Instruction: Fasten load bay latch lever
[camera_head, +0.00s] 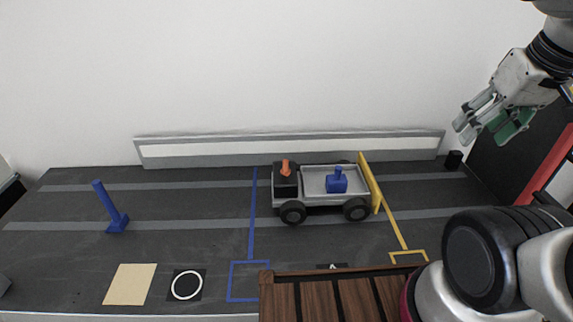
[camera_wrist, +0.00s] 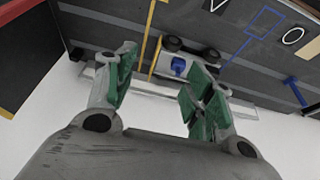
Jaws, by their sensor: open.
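A small truck with a grey load bay (camera_head: 313,183) stands on the dark table, right of centre. A blue block with a peg (camera_head: 337,181) sits in the bay. A yellow upright panel (camera_head: 370,184) stands at the bay's right end, leaning slightly; whether it is the latch lever I cannot tell. An orange knob (camera_head: 286,168) stands on the black cab. My gripper (camera_head: 489,119) is open and empty, up and to the right of the truck, clear of it. In the wrist view my gripper (camera_wrist: 160,66) shows its green pads apart, with the truck's blue block (camera_wrist: 179,65) beyond.
A tilted blue post on a foot (camera_head: 117,223) stands at the left. A beige square (camera_head: 130,284) and a white ring mark (camera_head: 187,284) lie in front. A grey rail (camera_head: 220,151) runs behind the truck. A slatted brown box (camera_head: 310,296) is at the front.

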